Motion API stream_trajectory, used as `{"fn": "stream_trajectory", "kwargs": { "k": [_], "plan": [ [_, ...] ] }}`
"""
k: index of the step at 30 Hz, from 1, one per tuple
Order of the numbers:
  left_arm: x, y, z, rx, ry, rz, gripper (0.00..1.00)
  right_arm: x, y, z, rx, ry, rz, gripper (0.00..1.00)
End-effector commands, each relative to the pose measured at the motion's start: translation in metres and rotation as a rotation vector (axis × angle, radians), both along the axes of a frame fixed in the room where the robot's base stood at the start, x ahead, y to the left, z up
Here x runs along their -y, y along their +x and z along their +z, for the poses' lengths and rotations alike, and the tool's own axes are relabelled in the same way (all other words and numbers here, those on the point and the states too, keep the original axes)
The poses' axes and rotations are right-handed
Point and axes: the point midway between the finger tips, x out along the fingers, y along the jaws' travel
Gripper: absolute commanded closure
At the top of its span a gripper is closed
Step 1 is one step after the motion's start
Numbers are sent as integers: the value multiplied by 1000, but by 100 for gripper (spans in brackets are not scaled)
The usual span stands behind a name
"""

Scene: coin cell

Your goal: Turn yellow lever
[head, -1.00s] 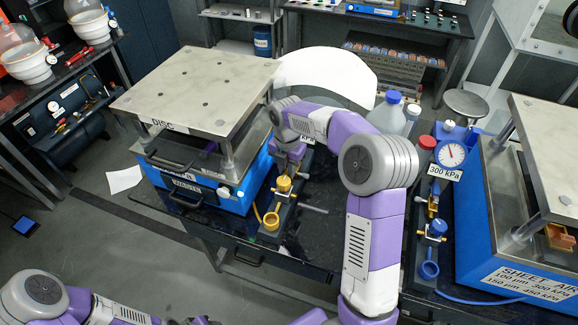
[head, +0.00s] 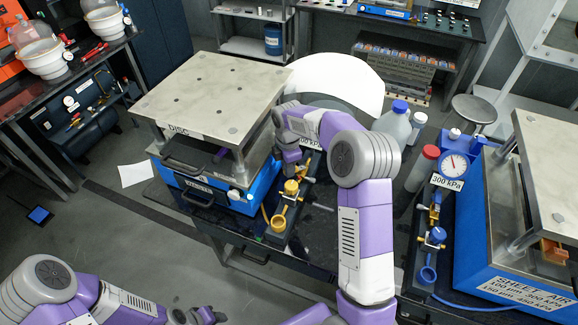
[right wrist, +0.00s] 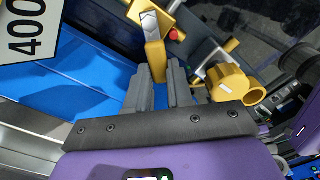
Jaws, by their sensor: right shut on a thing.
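The yellow lever (right wrist: 155,58) stands between the fingers of my right gripper (right wrist: 153,88) in the right wrist view, and the fingers are shut on it. In the head view, my right gripper (head: 292,168) reaches down beside the blue disc press, just above the yellow valve parts (head: 291,188); the arm hides much of the contact. A yellow cup-shaped part (right wrist: 235,85) sits to the right of the fingers, apart from them. My left gripper (head: 196,316) is at the bottom edge of the head view, far from the lever, and its jaws are unclear.
The disc press (head: 205,195) stands close on the left of my right gripper. A pressure gauge (head: 454,165) labelled 300 kPa, bottles (head: 397,122) and a second press (head: 500,225) stand to the right. Bare dark bench (head: 320,235) shows below the valve.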

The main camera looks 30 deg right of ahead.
Motion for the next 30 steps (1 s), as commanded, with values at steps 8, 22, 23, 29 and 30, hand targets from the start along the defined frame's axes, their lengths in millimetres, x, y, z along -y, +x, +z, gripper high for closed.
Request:
{"fn": "stream_trajectory", "kwargs": {
  "k": [8,22,23,29,30],
  "plan": [
    [0,0,1,0,0,0,57,0,1,1,3,0,-17,100],
    [0,0,1,0,0,0,57,0,1,0,2,0,-16,53],
    [0,0,1,0,0,0,57,0,1,0,2,0,-16,53],
    [0,0,1,0,0,0,57,0,1,3,2,0,-16,53],
    [0,0,2,0,0,0,57,0,1,6,2,0,-16,53]
  ]
}}
